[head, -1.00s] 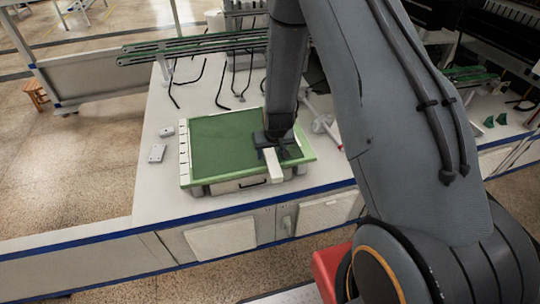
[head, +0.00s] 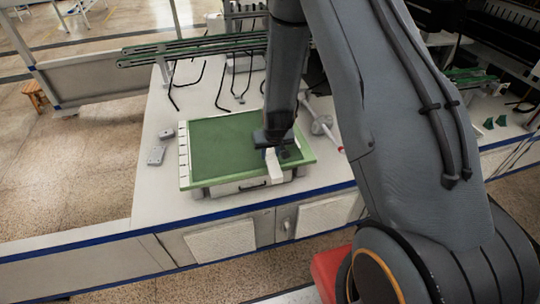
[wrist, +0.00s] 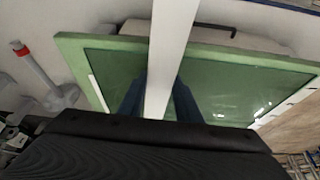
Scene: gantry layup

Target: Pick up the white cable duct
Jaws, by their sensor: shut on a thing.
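The white cable duct (wrist: 172,50) is a long straight white bar. In the wrist view it runs from the top edge down between my two dark fingers. My gripper (wrist: 160,88) is shut on it, with a finger against each side. In the head view the duct (head: 274,166) shows as a short white piece below my gripper (head: 272,143), over the right part of the green board (head: 222,146). Part of the duct is hidden behind the gripper. I cannot tell how far it is above the board.
Two small light grey blocks (head: 156,155) lie on the white table left of the board. A grey stand with a red end (head: 322,125) is right of the board; it also shows in the wrist view (wrist: 45,75). Black cables hang behind.

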